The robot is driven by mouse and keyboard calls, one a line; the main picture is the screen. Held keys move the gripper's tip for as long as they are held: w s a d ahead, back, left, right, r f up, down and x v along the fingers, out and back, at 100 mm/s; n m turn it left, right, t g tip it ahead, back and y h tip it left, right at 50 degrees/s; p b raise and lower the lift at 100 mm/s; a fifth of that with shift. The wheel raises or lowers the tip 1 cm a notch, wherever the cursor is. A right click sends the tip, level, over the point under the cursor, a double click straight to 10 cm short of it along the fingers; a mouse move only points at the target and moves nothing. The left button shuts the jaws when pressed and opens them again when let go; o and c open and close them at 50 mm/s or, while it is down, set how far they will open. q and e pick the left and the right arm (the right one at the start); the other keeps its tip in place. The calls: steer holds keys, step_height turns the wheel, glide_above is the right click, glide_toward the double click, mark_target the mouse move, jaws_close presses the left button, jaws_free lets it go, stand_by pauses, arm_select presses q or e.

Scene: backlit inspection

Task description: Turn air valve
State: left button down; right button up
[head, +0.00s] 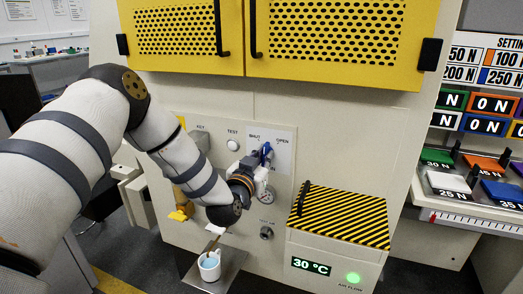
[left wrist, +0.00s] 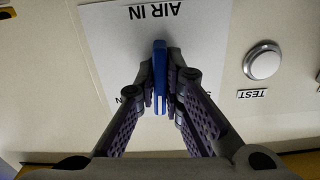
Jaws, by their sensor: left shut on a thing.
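The blue air valve handle (head: 266,149) is on a pale label plate between the words SHUT and OPEN. It also shows in the left wrist view (left wrist: 160,76), where it stands nearly upright in the picture below the upside-down words AIR IN. My left gripper (head: 262,166) is at the handle. In the left wrist view its two ridged fingers (left wrist: 162,98) are shut on the handle from both sides. The valve's pivot is hidden. My right gripper is in neither view.
A yellow-and-black striped cover (head: 345,215) projects at lower right. Yellow perforated doors (head: 335,32) are above.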

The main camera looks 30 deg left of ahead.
arm_select(q)
steer(key=m, duration=0.2)
steer(key=m+p, duration=0.1)
steer(key=shift+r+m, duration=0.35)
steer(key=shift+m, duration=0.05)
steer(key=m+p, duration=0.1)
steer(key=m, duration=0.1)
steer(key=shift+f+m, duration=0.15)
steer(key=shift+m, duration=0.85)
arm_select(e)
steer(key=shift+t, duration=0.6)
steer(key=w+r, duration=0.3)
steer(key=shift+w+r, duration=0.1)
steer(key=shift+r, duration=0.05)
arm_select(q)
steer(key=shift+f+m, duration=0.15)
steer(key=shift+m, duration=0.15)
steer(key=c, duration=1.7)
jaws_free()
steer(key=v, duration=1.2)
